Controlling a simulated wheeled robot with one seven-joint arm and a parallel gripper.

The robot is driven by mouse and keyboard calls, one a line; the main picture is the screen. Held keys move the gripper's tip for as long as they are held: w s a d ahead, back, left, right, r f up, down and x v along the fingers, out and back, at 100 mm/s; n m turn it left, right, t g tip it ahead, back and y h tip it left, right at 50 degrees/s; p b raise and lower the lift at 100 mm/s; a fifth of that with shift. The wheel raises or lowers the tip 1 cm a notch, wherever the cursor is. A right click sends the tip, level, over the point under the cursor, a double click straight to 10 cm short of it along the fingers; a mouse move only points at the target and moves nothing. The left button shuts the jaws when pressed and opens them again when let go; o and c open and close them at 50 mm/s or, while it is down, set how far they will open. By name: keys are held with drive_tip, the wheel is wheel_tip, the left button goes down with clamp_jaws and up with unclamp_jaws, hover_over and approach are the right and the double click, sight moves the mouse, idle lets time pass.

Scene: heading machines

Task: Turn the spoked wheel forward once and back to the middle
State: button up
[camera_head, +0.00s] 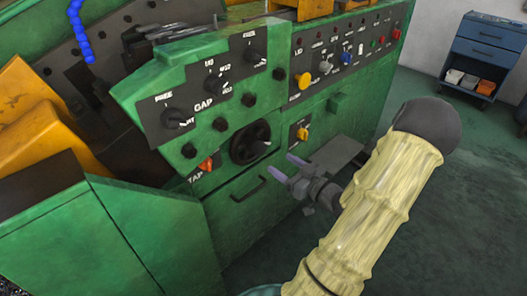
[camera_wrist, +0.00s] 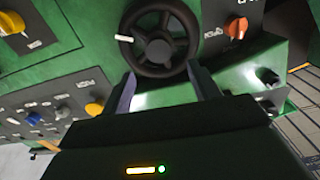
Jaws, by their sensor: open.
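The spoked wheel (camera_head: 250,141) is a small black handwheel on the front of the green machine. In the wrist view the wheel (camera_wrist: 159,47) shows its rim, spokes and hub, with a pale handle (camera_wrist: 125,38) on the left of its rim. My gripper (camera_head: 292,168) is in front of the machine, to the lower right of the wheel in the head view. Its two fingers (camera_wrist: 160,85) are apart, with nothing visible between them, and point at the wheel's lower rim. I cannot tell whether they touch it.
A panel of dials labelled GAP (camera_head: 204,104) is above the wheel. An orange knob (camera_head: 206,164) is to its left and a yellow knob (camera_head: 302,133) to its right. A black bar handle (camera_head: 248,190) is below. A blue cart (camera_head: 487,50) stands at back right on open floor.

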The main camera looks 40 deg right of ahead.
sight(263, 151)
drive_tip(key=w, duration=0.9)
drive_tip(key=shift+w+a+b, duration=0.25)
drive_tip(key=shift+b, duration=0.05)
